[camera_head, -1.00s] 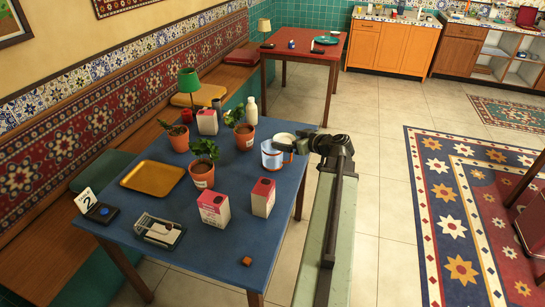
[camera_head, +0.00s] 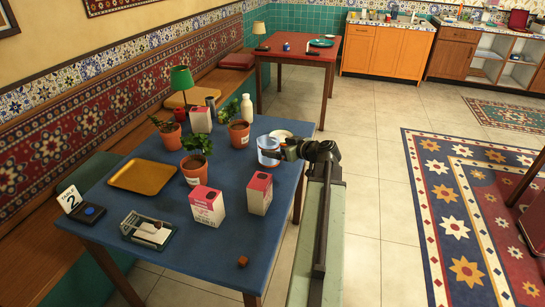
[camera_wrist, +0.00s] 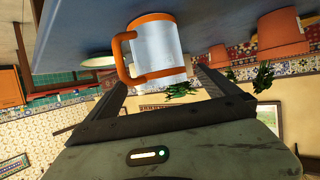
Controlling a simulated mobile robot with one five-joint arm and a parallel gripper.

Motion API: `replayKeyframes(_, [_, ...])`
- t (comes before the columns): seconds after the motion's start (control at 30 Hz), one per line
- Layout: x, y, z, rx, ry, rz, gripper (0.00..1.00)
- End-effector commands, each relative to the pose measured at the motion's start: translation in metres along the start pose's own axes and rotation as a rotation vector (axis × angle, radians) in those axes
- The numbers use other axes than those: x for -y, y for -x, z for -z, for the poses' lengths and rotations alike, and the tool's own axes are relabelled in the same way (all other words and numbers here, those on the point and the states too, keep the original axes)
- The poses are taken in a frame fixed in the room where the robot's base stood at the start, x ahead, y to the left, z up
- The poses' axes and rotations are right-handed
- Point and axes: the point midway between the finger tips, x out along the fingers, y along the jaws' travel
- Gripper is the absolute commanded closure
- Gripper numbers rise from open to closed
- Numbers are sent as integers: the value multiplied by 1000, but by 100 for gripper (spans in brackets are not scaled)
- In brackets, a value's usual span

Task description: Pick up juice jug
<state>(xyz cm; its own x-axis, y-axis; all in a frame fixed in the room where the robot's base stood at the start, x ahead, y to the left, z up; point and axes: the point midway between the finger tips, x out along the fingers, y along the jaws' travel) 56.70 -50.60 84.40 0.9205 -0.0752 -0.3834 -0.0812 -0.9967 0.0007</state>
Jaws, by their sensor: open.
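The juice jug (camera_head: 267,150) is clear with orange trim. It stands at the right side of the blue table (camera_head: 232,208), with a white plate just behind it. My gripper (camera_head: 288,151) is at the jug's right side in the head view. The wrist view is upside down. There the jug (camera_wrist: 160,50) stands ahead, with its orange handle on the left. The two fingers of my gripper (camera_wrist: 158,82) are spread apart, one toward each side of the jug. I cannot tell whether they touch it.
Potted plants (camera_head: 194,170), two pink-and-white cartons (camera_head: 207,206), a white bottle (camera_head: 247,107) and a yellow tray (camera_head: 146,176) are also on the table. A small brown cube (camera_head: 242,262) lies near the front edge. The floor to the right is open.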

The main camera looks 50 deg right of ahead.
Motion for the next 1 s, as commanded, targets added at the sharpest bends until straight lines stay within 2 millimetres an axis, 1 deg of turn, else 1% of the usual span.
replayKeyframes(0.07, [0, -2, 0, 0, 0, -1, 0])
replayKeyframes(0.17, [0, -12, 0, 0, -1, 1, 0])
replayKeyframes(0.3, [0, -38, 1, 0, -1, 1, 0])
replayKeyframes(0.4, [0, -51, 2, 0, 0, 0, 0])
replayKeyframes(0.6, [0, -51, 4, 0, -2, -2, 0])
replayKeyframes(0.63, [0, -51, 4, 0, -2, -2, 6])
replayKeyframes(0.67, [0, -50, 4, 0, -2, -2, 14])
replayKeyframes(0.7, [0, -50, 4, 0, -2, -2, 25])
replayKeyframes(0.77, [0, -50, 4, 0, -2, -2, 42])
replayKeyframes(0.8, [0, -50, 4, 0, -2, -2, 53])
replayKeyframes(0.87, [0, -50, 3, 0, -2, -2, 70])
replayKeyframes(1.0, [0, -50, 3, 0, -2, -3, 70])
